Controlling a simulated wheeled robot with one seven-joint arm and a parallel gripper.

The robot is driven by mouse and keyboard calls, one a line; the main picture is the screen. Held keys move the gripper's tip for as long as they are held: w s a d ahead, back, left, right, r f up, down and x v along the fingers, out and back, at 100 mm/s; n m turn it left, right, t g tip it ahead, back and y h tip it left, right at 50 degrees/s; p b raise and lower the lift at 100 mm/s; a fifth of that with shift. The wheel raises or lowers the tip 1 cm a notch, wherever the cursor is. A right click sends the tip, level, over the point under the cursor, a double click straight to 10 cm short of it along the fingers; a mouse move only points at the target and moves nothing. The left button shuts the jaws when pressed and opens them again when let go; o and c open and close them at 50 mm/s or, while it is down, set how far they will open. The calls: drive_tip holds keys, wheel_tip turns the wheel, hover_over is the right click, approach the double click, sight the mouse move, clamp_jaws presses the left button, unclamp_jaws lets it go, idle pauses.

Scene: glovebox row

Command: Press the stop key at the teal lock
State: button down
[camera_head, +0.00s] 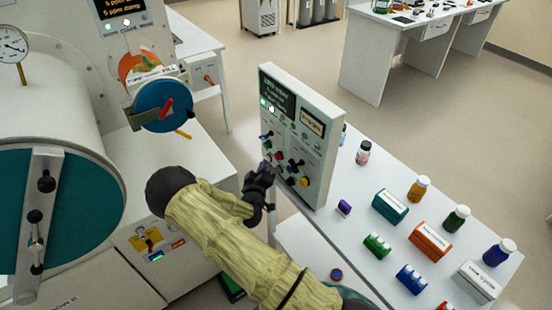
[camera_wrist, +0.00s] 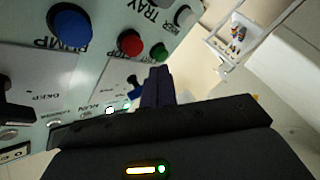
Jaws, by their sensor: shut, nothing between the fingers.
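The control panel (camera_head: 307,135) stands upright on the white table, with a dark screen and several coloured keys and knobs. In the wrist view its face fills the upper left, with a red key (camera_wrist: 130,43) and a partly hidden label beside it. A green key (camera_wrist: 158,52) and a large blue key (camera_wrist: 70,24) flank the red one. My gripper (camera_head: 264,172) is shut and empty, close to the panel's lower left keys. Its fingertips (camera_wrist: 157,72) appear just below the green key; contact cannot be told. The lock's large teal door (camera_head: 75,205) is at the left.
A smaller blue round door (camera_head: 163,105) with a red handle is left of the panel. Bottles, boxes and vials, including an orange box (camera_head: 430,243), stand on the table right of the panel. Floor is open behind it.

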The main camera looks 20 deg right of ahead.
drive_tip(key=a, duration=0.1)
drive_tip(key=s+a, duration=0.1)
drive_tip(key=shift+a, duration=0.4)
idle(0.6)
drive_tip(key=s+r+m+g+y, duration=0.1)
drive_tip(key=s+r+g, duration=0.3)
drive_tip(key=s, duration=0.5)
drive_tip(key=s+d+r+m+g+y, duration=0.1)
drive_tip(key=s+r+g+y, duration=0.3)
drive_tip(key=s, duration=0.5)
drive_tip(key=s+r+m+g+y, duration=0.2)
drive_tip(key=s+r+g, duration=0.2)
drive_tip(key=s+r, duration=0.3)
drive_tip(key=s, duration=0.3)
drive_tip(key=shift+d+r+m+g+y, duration=0.25)
drive_tip(key=shift+d+m+g+y, duration=0.05)
drive_tip(key=shift+d+g, duration=0.1)
